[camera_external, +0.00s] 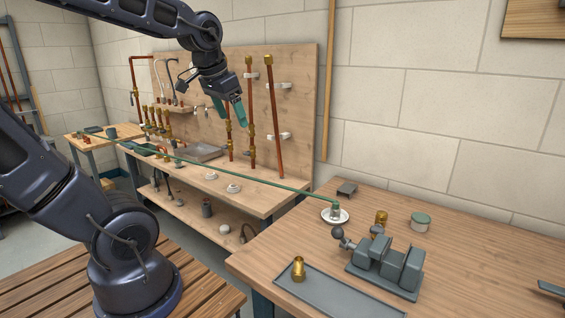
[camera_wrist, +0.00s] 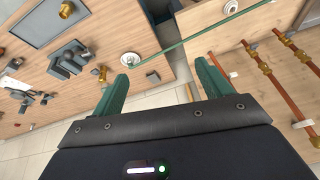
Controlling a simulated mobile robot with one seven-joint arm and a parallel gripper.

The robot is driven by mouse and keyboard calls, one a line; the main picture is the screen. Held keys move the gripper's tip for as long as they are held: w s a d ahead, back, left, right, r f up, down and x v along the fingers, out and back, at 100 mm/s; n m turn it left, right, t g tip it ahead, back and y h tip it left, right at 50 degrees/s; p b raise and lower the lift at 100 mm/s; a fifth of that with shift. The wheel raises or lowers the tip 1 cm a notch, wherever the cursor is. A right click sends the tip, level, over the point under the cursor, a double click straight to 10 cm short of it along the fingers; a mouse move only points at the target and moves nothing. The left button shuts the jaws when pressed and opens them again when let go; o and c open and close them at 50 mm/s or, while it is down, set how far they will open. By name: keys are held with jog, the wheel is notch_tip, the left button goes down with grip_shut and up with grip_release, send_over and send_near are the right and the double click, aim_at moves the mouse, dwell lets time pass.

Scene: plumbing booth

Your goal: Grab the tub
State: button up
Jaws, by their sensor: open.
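The grey vise (camera_external: 386,265), a brass fitting (camera_external: 381,218), a white dish (camera_external: 335,215) and a grey tray (camera_external: 325,290) with a brass elbow (camera_external: 298,268) share the bench. A long green pipe (camera_external: 240,178) spans towards the dish. Upright copper pipes (camera_external: 275,115) line the panel.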

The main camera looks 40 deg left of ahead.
jog(key=w+d+m, duration=0.4)
jog(key=w+d, duration=0.4)
jog(key=w, duration=0.6)
jog(key=m+g+h, duration=0.3)
jog(key=m+h, duration=0.1)
jog(key=m, duration=0.4)
send_over(423, 216)
jog(key=s+a, duration=0.2)
jog(key=a, duration=0.1)
jog(key=f, duration=2.5)
jog(key=shift+w+a+f, duration=0.15)
jog(key=shift+w+f, duration=0.05)
jog(key=shift+f, duration=0.2)
jog(key=x, duration=1)
jog(key=shift+c, duration=0.5)
